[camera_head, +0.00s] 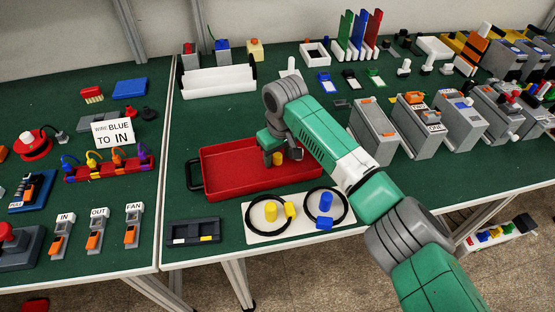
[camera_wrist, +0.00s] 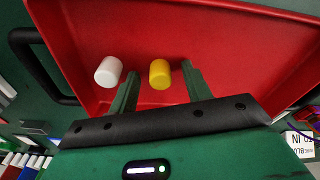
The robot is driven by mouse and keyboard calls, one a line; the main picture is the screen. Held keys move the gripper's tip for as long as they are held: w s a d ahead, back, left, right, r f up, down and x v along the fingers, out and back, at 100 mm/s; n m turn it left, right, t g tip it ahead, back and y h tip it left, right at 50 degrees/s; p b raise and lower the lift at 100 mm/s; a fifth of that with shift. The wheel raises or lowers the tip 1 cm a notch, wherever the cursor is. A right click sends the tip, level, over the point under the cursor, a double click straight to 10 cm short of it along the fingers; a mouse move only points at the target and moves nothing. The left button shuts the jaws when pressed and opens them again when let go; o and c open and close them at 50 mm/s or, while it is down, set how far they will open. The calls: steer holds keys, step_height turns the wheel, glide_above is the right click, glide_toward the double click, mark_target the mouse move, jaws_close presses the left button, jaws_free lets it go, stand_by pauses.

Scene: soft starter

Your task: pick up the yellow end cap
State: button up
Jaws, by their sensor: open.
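The yellow end cap (camera_wrist: 160,73) is a small cylinder in the red tray (camera_wrist: 235,50). In the head view the cap (camera_head: 277,159) shows just below my gripper (camera_head: 284,156). In the wrist view my gripper (camera_wrist: 158,80) is open, with one finger to the left of the cap and one to the right. The cap appears in the gap near the fingertips, and I see no finger closed on it. How far the fingertips reach down beside it is hard to tell. A white end cap (camera_wrist: 108,72) lies just outside the left finger.
The tray has a raised rim and a black handle (camera_head: 194,175) on its left. In front are a white board (camera_head: 249,237) with black rings and a dark grey holder (camera_head: 193,231). Grey modules (camera_head: 373,132) stand to the right. The tray's right part is clear.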

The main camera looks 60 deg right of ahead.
mark_target(277, 154)
steer(key=c, duration=1.1)
steer(key=shift+o, duration=0.2)
steer(key=shift+r, duration=0.2)
step_height(277, 154, up, 4)
steer(key=p, duration=0.2)
steer(key=shift+p, duration=0.35)
steer(key=s+a+p, duration=0.1)
steer(key=s+a, duration=0.2)
steer(key=a, duration=0.1)
steer(key=s+a+p, duration=0.2)
steer(key=s+a, duration=0.2)
steer(key=s+a+p, duration=0.1)
steer(key=s+a, duration=0.2)
steer(key=a, duration=0.1)
steer(key=shift+s+a+r+p, duration=0.1)
steer(key=shift+s+r+p, duration=0.15)
steer(key=shift+r+p, duration=0.05)
